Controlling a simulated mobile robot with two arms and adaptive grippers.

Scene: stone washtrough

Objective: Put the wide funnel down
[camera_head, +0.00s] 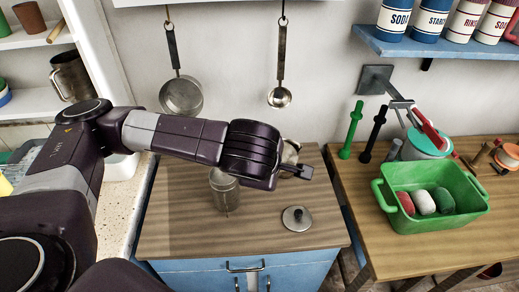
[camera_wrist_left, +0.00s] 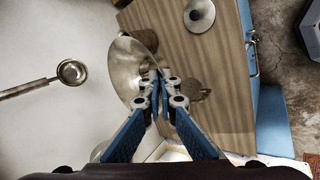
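The wide funnel (camera_wrist_left: 128,66) is a dull, brassy metal bowl shape in the left wrist view. My left gripper (camera_wrist_left: 157,88) has its fingers close together at the funnel's edge and is shut on it. In the head view my left gripper (camera_head: 303,172) reaches over the wooden counter (camera_head: 185,235) from the left. Only a pale part of the funnel (camera_head: 291,151) shows behind it, near the wall. The funnel appears held above the counter; its spout is hidden. My right gripper is not in view.
A metal canister (camera_head: 224,192) stands on the counter under my left arm, with a round lid (camera_head: 297,218) to its right. A saucepan (camera_head: 181,97) and a ladle (camera_head: 280,97) hang on the wall. A green tub (camera_head: 435,223) stands on the right table. The counter's front is clear.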

